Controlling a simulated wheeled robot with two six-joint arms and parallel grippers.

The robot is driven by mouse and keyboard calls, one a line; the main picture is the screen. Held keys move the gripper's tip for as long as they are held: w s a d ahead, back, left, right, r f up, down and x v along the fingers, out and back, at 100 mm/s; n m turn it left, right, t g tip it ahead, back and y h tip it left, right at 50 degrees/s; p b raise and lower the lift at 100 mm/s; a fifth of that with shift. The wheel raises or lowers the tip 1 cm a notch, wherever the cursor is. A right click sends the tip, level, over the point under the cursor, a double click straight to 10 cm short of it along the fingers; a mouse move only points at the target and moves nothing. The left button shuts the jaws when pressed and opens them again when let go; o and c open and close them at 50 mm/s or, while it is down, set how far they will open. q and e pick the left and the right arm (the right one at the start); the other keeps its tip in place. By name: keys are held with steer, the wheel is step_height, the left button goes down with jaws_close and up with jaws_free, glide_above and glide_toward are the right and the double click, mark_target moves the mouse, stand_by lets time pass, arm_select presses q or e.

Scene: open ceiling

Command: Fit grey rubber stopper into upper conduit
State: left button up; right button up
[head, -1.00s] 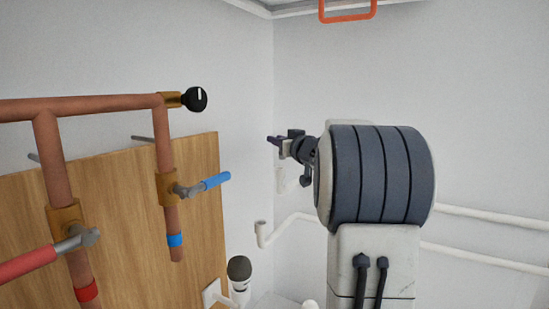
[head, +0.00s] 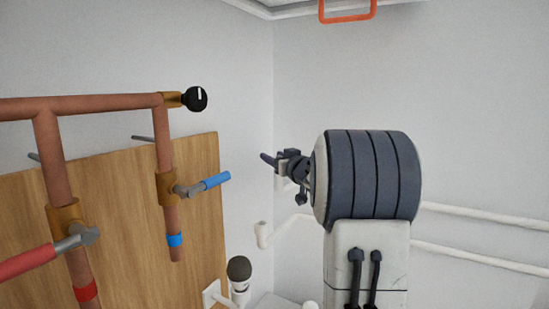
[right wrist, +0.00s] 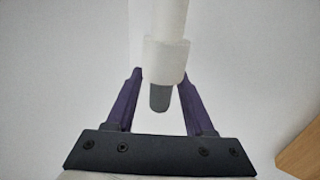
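My right gripper (head: 266,159) is near the wall corner in the head view, beside a white pipe end that it partly hides. In the right wrist view its two purple fingers (right wrist: 162,95) are spread apart. A white conduit with a wider collar (right wrist: 166,60) comes down between them. The rounded grey stopper (right wrist: 160,98) sticks out from the collar's lower end, between the fingers, with visible gaps on both sides. How deep it sits in the collar is hidden. My left gripper is not in view.
Copper pipes (head: 90,105) with a blue lever (head: 215,181) and a red lever (head: 28,262) stand before a wooden board (head: 120,190) at left. An open white pipe end (head: 262,231) and a dark round-topped fitting (head: 239,268) are below. White pipes (head: 480,216) run along the right wall.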

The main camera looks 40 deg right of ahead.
steer(key=s+a+b, duration=0.2)
steer(key=s+b, duration=0.1)
steer(key=s, duration=0.8)
steer(key=shift+s+a, duration=0.15)
steer(key=shift+s, duration=0.25)
steer(key=shift+r, duration=0.1)
